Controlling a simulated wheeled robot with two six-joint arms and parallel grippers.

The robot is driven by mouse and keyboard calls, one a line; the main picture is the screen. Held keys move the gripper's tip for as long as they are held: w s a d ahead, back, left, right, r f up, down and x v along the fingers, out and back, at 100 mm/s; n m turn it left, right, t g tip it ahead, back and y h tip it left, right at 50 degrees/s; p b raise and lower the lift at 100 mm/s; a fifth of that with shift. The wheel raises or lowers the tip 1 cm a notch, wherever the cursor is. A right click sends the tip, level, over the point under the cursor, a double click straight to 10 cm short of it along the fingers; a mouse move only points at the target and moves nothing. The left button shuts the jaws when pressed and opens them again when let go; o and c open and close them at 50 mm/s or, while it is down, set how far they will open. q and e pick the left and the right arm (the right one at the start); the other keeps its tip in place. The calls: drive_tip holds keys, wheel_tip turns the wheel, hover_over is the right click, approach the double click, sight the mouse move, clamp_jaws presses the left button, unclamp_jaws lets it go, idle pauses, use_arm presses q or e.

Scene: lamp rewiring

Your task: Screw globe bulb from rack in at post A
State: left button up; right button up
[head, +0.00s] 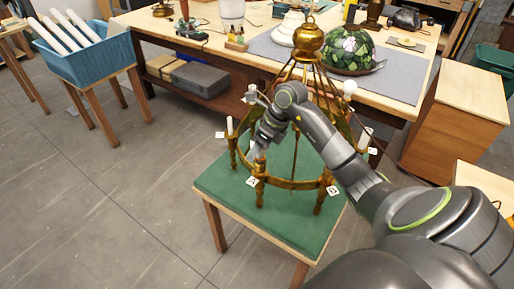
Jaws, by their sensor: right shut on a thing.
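A brass chandelier (259,188) with a ring of posts stands on a green-topped table (225,200). Small white tags hang by the posts; I cannot read which is post A. A round white globe (349,87) shows at the chandelier's back right. My right gripper (258,146) is at the chandelier's front left, just above a front post. It is shut on a small white thing, mostly hidden by the fingers, so I cannot tell whether it is the globe bulb. I cannot make out the bulb rack. My left gripper is not in view.
A workbench (150,22) behind holds a green stained-glass shade (350,52) on a grey mat (410,88). A blue bin (95,66) with white tubes stands at the left. A wooden cabinet (455,125) stands at the right. The floor at the left is clear.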

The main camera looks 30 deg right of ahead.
drive_tip(key=shift+f+b, duration=0.15)
drive_tip(key=shift+b, duration=0.45)
idle(0.7)
drive_tip(key=o, duration=0.3)
drive_tip(key=c, duration=0.3)
drive_tip(key=m+t+h, duration=0.1)
drive_tip(key=m, duration=0.4)
drive_tip(key=shift+w+d+m+t+h+p, duration=0.1)
drive_tip(key=shift+d+m+t+h+p, duration=0.05)
drive_tip(key=shift+m+t+h+p, duration=0.25)
drive_tip(key=shift+c, duration=0.2)
drive_tip(key=shift+d+m+h, duration=0.1)
drive_tip(key=shift+m+h, duration=0.4)
drive_tip(key=shift+m, duration=0.6)
